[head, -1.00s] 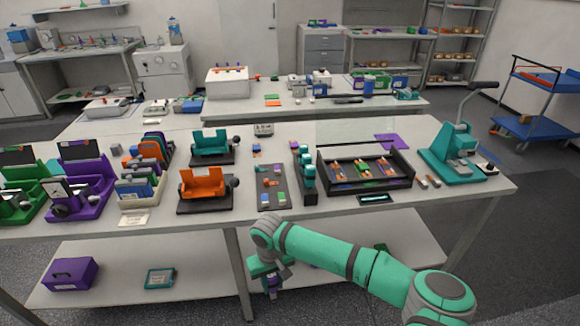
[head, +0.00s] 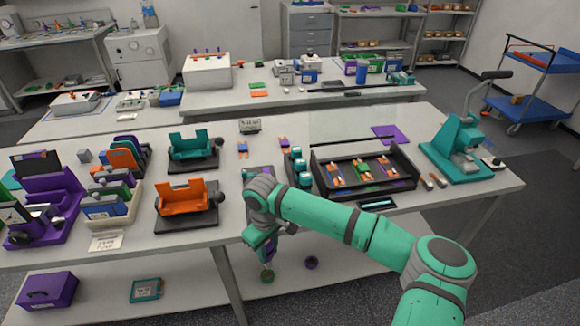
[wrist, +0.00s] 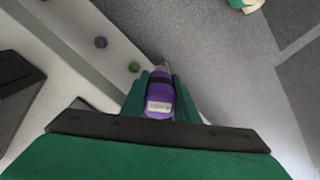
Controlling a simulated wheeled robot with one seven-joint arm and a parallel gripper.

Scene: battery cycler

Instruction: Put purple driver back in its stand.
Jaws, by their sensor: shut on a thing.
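My gripper (head: 266,256) hangs in front of the near table's front edge, beyond the tabletop. It is shut on the purple driver, whose handle (wrist: 160,96) shows between the two green fingers in the wrist view, with a pale label and a dark band. In the head view only a little of the driver (head: 271,248) shows beside the fingers. I cannot pick out the driver's stand for certain; part of the tabletop behind my wrist is hidden.
The near table (head: 130,251) holds an orange cradle (head: 187,197), a teal cradle (head: 192,147), a black tray (head: 338,193) and a teal press (head: 455,150). A small purple ring (head: 311,262) and a green round piece (head: 267,276) show below the table edge.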

